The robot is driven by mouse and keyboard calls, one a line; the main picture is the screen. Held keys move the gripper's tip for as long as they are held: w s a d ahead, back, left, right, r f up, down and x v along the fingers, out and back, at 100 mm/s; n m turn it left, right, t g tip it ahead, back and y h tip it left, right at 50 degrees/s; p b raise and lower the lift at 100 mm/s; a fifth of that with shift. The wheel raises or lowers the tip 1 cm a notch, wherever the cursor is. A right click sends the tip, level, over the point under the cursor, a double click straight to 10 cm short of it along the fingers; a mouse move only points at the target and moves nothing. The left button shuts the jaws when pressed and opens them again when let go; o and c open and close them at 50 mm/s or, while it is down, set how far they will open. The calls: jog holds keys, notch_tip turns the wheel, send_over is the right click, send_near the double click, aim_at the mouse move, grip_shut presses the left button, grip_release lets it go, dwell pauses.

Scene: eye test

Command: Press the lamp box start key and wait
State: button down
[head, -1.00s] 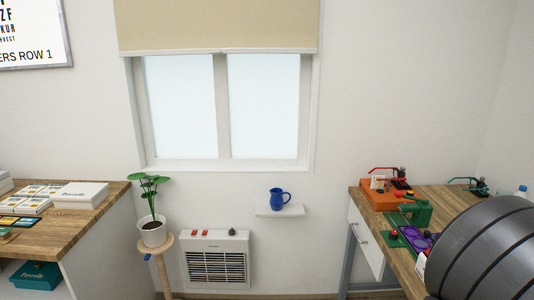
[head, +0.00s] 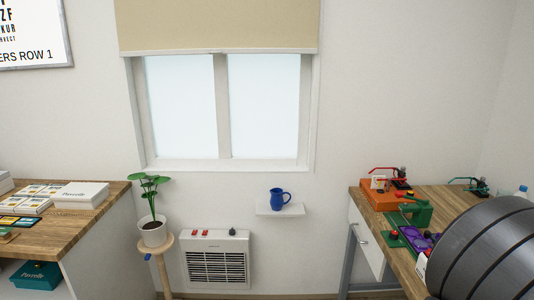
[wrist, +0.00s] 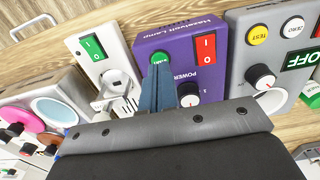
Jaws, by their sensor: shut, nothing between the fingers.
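A red rocker switch (wrist: 206,48) sits to the right, and a white-rimmed power knob (wrist: 188,95) sits below. My gripper (wrist: 158,66) is shut and empty, its blue-grey fingertips at the lower edge of the green key, partly covering it. I cannot tell whether they touch it. In the head view my gripper is out of sight, and I cannot single out the lamp box.
In the wrist view, a white box with a green rocker switch (wrist: 92,46) stands close left. A grey box with a yellow test button (wrist: 257,35) stands close right. In the head view, an orange machine (head: 378,195) and a green press (head: 418,212) stand on the right bench.

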jog(key=shift+f, duration=0.8)
dwell(0.4)
notch_tip(320, 180, up, 8)
dwell(0.8)
jog(key=shift+f, duration=4)
jog(key=shift+r, duration=0.1)
notch_tip(320, 180, up, 16)
